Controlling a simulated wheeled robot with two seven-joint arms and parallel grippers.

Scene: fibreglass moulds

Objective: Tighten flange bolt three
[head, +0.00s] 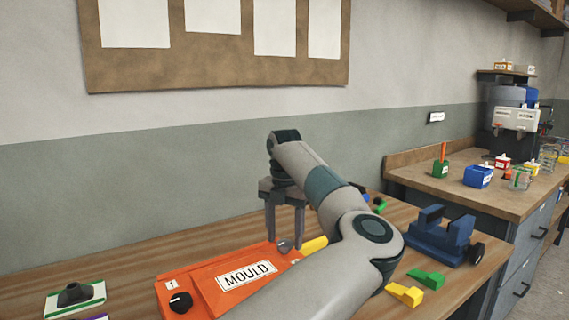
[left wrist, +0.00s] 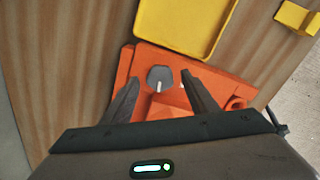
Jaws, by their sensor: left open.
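The orange mould (head: 208,292) lies on the wooden bench with a white MOULD label (head: 246,275). A black knob-like bolt (head: 180,302) sits at its front left, near a plate marked 1. A grey bolt head (head: 285,246) is at its far right edge; its number is not readable. My left gripper (head: 285,240) points down over that bolt, open and empty. In the left wrist view the grey bolt (left wrist: 159,78) shows between the open fingers (left wrist: 160,88), over the orange mould (left wrist: 215,85). I cannot tell whether the fingers touch it. My right gripper is out of view.
A yellow tray (left wrist: 187,25) lies just beyond the mould. A blue vice (head: 440,238), green wedge (head: 427,279) and yellow wedge (head: 405,294) stand to the right. A dark fitting on a green-edged white plate (head: 75,298) is at left. My forearm covers part of the bench.

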